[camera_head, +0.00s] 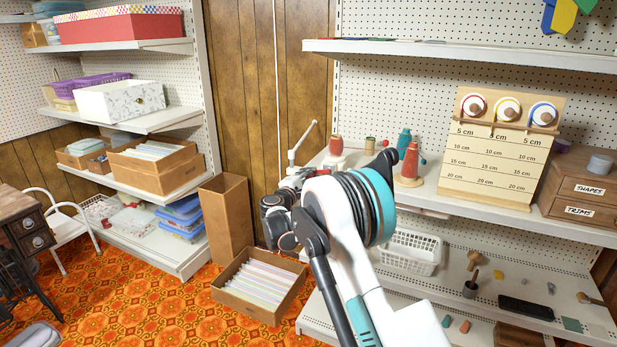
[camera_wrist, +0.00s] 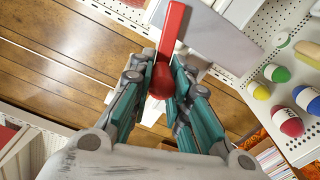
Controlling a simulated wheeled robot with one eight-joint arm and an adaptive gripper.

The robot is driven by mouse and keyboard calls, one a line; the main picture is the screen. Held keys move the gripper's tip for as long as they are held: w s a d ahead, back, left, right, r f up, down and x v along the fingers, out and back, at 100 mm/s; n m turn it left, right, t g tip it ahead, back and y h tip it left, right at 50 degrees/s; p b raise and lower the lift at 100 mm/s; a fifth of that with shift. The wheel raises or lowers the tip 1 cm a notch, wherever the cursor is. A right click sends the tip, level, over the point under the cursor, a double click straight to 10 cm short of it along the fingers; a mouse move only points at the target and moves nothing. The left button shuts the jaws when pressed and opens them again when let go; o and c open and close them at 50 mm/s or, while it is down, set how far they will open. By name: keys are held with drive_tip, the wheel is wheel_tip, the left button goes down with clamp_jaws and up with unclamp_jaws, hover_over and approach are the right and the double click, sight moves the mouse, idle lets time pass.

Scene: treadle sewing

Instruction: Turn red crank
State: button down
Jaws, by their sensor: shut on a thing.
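The red crank (camera_wrist: 173,32) shows in the wrist view as a red bar with a rounded red knob (camera_wrist: 162,82) at its near end. My gripper (camera_wrist: 163,76) has its two teal-padded fingers on either side of the knob and is shut on it. A flat grey plate (camera_wrist: 212,35) lies behind the crank. In the head view my gripper (camera_head: 285,190) is by the left end of the right shelf, mostly hidden by my arm. A pale lever (camera_head: 303,142) rises just above my gripper.
Red thread cones (camera_head: 336,146) and teal ones stand on the right shelf (camera_head: 480,207), near my arm. A wooden ribbon board (camera_head: 495,165) stands farther right. A box of files (camera_head: 260,285) and a tall brown box (camera_head: 228,220) are on the floor at left. Patterned floor is open farther left.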

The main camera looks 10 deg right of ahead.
drive_tip(key=shift+f+n, duration=0.1)
drive_tip(key=shift+n, duration=0.2)
drive_tip(key=shift+s+d+f+n, duration=0.15)
drive_tip(key=shift+f+n, duration=0.15)
drive_tip(key=shift+n, duration=0.3)
drive_tip(key=shift+s+d+f+n, duration=0.15)
drive_tip(key=shift+f+n, duration=0.15)
drive_tip(key=shift+n, duration=0.3)
drive_tip(key=shift+s+d+f+n, duration=0.1)
drive_tip(key=shift+d+f+n, duration=0.2)
drive_tip(key=shift+n, duration=0.45)
drive_tip(key=shift+s+d+f+n, duration=0.1)
drive_tip(key=shift+f+n, duration=0.25)
drive_tip(key=shift+n, duration=0.4)
drive_tip(key=c, duration=1.6)
unclamp_jaws()
drive_tip(key=v, duration=1.2)
